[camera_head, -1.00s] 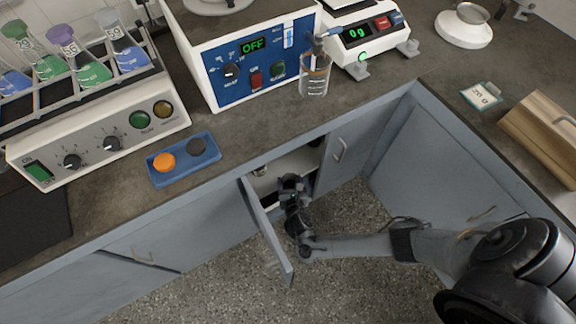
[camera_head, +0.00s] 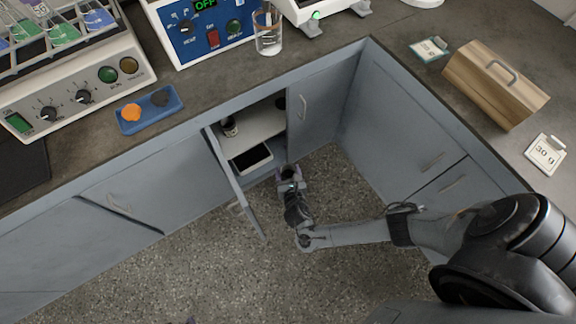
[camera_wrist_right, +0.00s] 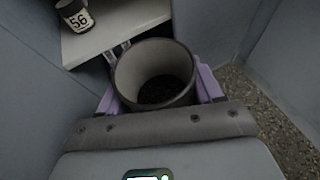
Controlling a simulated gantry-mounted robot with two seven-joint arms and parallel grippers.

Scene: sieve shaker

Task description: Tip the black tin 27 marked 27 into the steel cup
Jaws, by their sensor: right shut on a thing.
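My right gripper (camera_head: 289,183) is just outside the open cupboard under the counter. In the right wrist view its lilac fingers (camera_wrist_right: 157,96) are shut on a round, open-topped tin (camera_wrist_right: 183,63) with a dark rim. Its pale inside holds dark, grainy matter at the bottom, and it looks about upright. The number on this tin is hidden, so I cannot confirm 27. In the head view the held tin is small and mostly indistinct. I cannot make out a steel cup. My left gripper is not in view.
The cupboard door (camera_head: 236,185) stands open left of my gripper. A tin marked 56 (camera_wrist_right: 75,17) stands on the shelf (camera_wrist_right: 110,27). On the counter are a glass beaker (camera_head: 268,38), a blue tray (camera_head: 135,126) and a wooden box (camera_head: 490,92).

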